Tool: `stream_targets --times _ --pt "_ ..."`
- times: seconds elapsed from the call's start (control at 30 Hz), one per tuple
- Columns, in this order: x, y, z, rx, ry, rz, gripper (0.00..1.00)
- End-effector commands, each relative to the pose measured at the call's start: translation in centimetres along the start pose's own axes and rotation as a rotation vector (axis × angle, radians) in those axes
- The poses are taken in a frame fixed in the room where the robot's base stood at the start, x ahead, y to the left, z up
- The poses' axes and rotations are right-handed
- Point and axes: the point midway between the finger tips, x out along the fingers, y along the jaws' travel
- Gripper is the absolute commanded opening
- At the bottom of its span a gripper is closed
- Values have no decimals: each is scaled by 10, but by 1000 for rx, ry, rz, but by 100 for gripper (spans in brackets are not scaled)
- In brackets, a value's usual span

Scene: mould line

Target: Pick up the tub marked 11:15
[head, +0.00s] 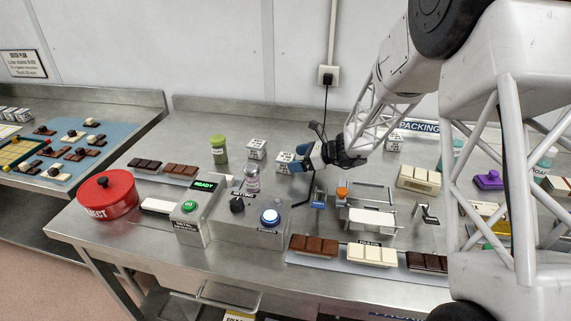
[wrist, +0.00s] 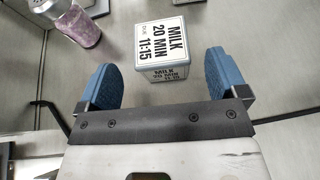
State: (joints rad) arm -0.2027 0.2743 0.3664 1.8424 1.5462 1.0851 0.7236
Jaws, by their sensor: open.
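The tub marked 11:15 (wrist: 160,47) is a small white-topped box with grey sides, labelled "MILK 20 MIN", in the upper middle of the wrist view. It stands upright on the steel bench. In the head view the tub (head: 283,160) is beside my fingers, its label too small to read. My gripper (head: 303,160) is open and empty, reaching in from the right. In the wrist view my gripper (wrist: 159,75) has its two blue fingers apart, one on each side of the tub's near part.
A similar tub (head: 257,149) stands just left and behind, and another (head: 394,142) at the back right. A shaker jar of pink bits (head: 252,181) stands near the control box (head: 262,216); it also shows in the wrist view (wrist: 84,27). A green-lidded jar (head: 219,150) is further left.

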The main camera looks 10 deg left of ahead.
Motion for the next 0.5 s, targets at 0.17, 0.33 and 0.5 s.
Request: stream_targets --times 0.17,0.33,0.5 --pt "8 0 -1 0 0 1 92" --pt "25 -1 -3 -1 1 2 92" --pt "43 -2 -4 0 0 1 92"
